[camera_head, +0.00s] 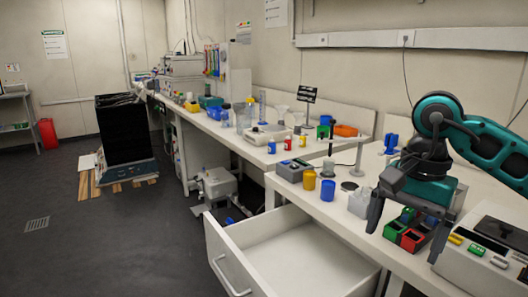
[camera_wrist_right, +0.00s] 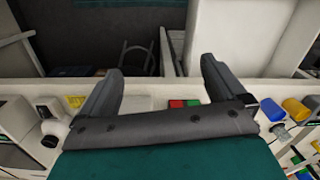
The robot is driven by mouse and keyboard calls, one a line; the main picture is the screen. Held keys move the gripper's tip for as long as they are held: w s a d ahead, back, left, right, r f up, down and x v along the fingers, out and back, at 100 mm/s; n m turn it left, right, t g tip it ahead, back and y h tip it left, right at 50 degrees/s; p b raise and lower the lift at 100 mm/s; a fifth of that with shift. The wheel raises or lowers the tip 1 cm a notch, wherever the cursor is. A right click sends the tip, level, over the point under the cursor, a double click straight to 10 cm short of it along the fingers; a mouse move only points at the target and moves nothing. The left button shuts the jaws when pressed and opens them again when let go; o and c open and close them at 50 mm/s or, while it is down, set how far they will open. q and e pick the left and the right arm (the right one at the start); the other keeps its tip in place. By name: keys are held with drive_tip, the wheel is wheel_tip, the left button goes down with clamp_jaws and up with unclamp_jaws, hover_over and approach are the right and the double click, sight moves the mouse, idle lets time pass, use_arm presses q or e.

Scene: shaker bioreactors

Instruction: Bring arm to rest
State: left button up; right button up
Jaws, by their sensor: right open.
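My right arm (camera_head: 490,145) is teal and black and comes in from the right edge in the head view. My right gripper (camera_head: 403,245) points down over the bench near its front edge. Its two dark fingers are spread wide with nothing between them. The right wrist view also shows the open, empty gripper (camera_wrist_right: 162,66), with the bench edge and floor past its fingers. A red and green divided box (camera_head: 408,232) shows between and behind the fingers in the head view; I cannot tell the exact gap. My left gripper is not in view.
An open, empty white drawer (camera_head: 290,255) juts out below the bench. A device with coloured buttons (camera_head: 485,258) stands right of the gripper. Yellow (camera_head: 327,190) and blue (camera_head: 309,180) cylinders stand left of it.

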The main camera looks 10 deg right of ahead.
drive_tip(key=s+a+f+m+t+y, duration=0.1)
drive_tip(key=s+a+f+m+y, duration=0.15)
drive_tip(key=a+m+y, duration=0.45)
drive_tip(key=s+a+f+m+y, duration=0.1)
drive_tip(key=a+f+m+y, duration=0.3)
drive_tip(key=a+m+y, duration=0.3)
drive_tip(key=w+d+f+m+t+h, duration=0.2)
drive_tip(key=d+f+m+t, duration=0.35)
drive_tip(key=m, duration=0.55)
drive_tip(key=w+d+f+m+t+h, duration=0.2)
drive_tip(key=d+f+m+t, duration=0.3)
drive_tip(key=m, duration=0.6)
drive_tip(key=s+d+f+m+g+h, duration=0.1)
drive_tip(key=s+d+f+m+h, duration=0.45)
drive_tip(key=f+m, duration=0.2)
drive_tip(key=s+d+f+m+g+h, duration=0.1)
drive_tip(key=s+d+f+m+h, duration=0.3)
drive_tip(key=s+d+f+m, duration=0.3)
drive_tip(key=a+m+t+p, duration=0.1)
drive_tip(key=a+m, duration=0.7)
drive_tip(key=a, duration=0.9)
drive_tip(key=shift+s+a+f+m+y+p, duration=0.15)
drive_tip(key=shift+a+f+m+y+p, duration=0.25)
drive_tip(key=shift+p, duration=0.25)
